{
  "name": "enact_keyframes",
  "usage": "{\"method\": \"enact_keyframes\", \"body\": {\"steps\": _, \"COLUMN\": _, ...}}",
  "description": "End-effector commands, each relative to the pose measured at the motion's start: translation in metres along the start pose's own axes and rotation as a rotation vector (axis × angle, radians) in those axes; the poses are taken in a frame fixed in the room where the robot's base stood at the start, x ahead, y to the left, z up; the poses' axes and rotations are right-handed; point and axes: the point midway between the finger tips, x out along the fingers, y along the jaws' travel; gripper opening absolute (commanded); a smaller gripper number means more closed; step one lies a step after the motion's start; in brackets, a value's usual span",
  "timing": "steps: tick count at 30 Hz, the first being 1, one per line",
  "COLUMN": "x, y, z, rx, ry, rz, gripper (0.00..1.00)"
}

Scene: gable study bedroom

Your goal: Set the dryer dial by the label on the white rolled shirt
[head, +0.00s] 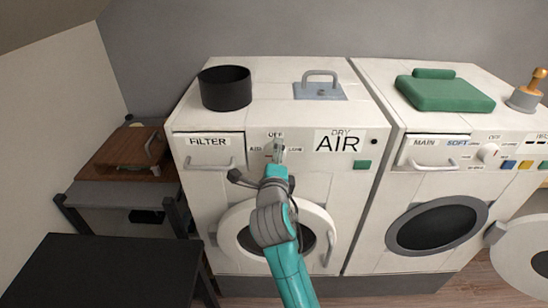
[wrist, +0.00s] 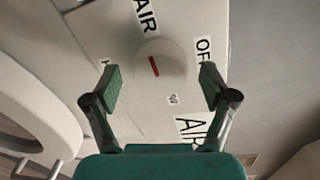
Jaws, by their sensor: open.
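The white dryer (head: 190,185) stands in the middle of the head view, with its round door shut. Its dial (wrist: 172,62) is a pale round knob with a red line, seen in the wrist view among small labels, including OFF (wrist: 203,46) and AIR (wrist: 147,20). The red line runs roughly between the AIR label and a partly legible one on the opposite side. My gripper (wrist: 160,82) is open, with one finger on each side of the dial; contact cannot be told. In the head view my gripper (head: 278,150) covers most of the dial. I see no white rolled shirt.
A black pot (head: 226,88) and a grey handled plate (head: 318,91) are on the dryer top. A dark table (head: 110,268) and a brown handled box (head: 128,150) are left.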

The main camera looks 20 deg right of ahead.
Motion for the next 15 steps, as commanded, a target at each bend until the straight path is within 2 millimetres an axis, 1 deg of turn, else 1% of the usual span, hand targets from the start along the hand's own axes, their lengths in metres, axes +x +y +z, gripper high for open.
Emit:
{"method": "enact_keyframes", "body": {"steps": 4, "x": -0.004, "y": 0.000, "z": 0.000, "rx": 0.000, "ry": 0.000, "rz": 0.000, "gripper": 0.84}}
{"method": "enact_keyframes", "body": {"steps": 8, "x": -0.018, "y": 0.001, "z": 0.000, "rx": -0.001, "ry": -0.002, "rz": 0.000, "gripper": 0.84}}
{"method": "enact_keyframes", "body": {"steps": 15, "x": -0.065, "y": 0.001, "z": 0.001, "rx": -0.001, "ry": -0.003, "rz": 0.000, "gripper": 0.84}}
